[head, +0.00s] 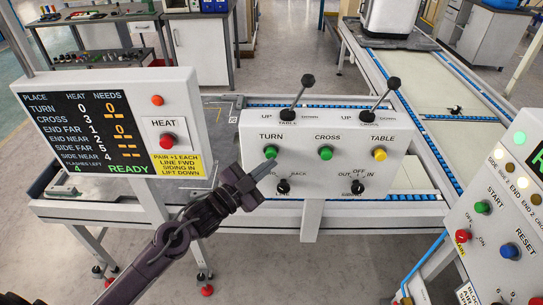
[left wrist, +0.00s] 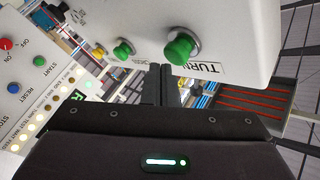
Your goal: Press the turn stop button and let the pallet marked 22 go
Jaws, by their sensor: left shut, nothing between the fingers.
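The control panel (head: 225,135) has a green button (head: 270,152) under the label TURN. It also shows in the left wrist view (left wrist: 181,48), upside down, with the green CROSS button (left wrist: 123,49) beside it. My left gripper (head: 269,166) is shut and empty, its tips just below the TURN button in the head view. In the left wrist view the fingertips (left wrist: 160,70) lie beside the TURN button, on the CROSS side. I cannot tell whether they touch the panel. No pallet with a readable 22 shows. My right gripper is out of view.
The panel also has a green CROSS button (head: 326,153), a yellow TABLE button (head: 379,154), two upper levers and two lower knobs. A display board (head: 90,170) reading READY stands left. A white panel (head: 490,235) with lamps and buttons stands right. Conveyor rails (head: 440,205) run behind.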

